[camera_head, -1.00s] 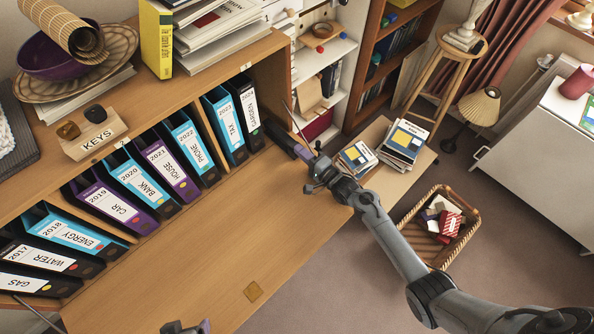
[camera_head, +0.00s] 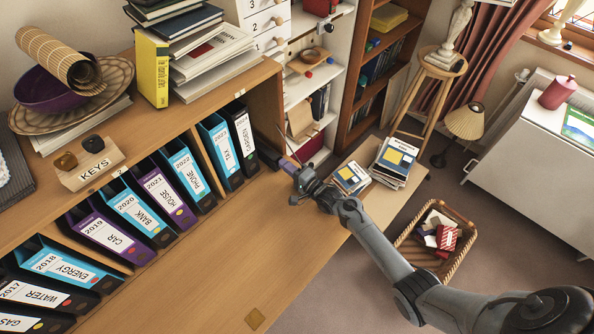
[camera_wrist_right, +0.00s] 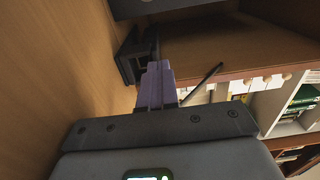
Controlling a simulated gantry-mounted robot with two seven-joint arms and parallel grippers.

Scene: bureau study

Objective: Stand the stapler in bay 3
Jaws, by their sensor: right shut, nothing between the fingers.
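A dark, narrow object, apparently the stapler (camera_head: 269,155), is at the right end of bay 3, just right of the GARDEN binder (camera_head: 241,137). Its outline is partly hidden by my right gripper. In the right wrist view a dark blocky shape (camera_wrist_right: 130,56) sits just beyond the fingertips. I cannot tell whether they touch it. My right gripper (camera_head: 287,164) has its purple fingers together and empty; they also show in the right wrist view (camera_wrist_right: 157,85). The bay label (camera_head: 239,94) is on the shelf edge above. My left gripper is out of view.
Binders, including the TAX binder (camera_head: 219,147), fill the shelf to the left. The desk surface (camera_head: 215,250) in front is mostly clear.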

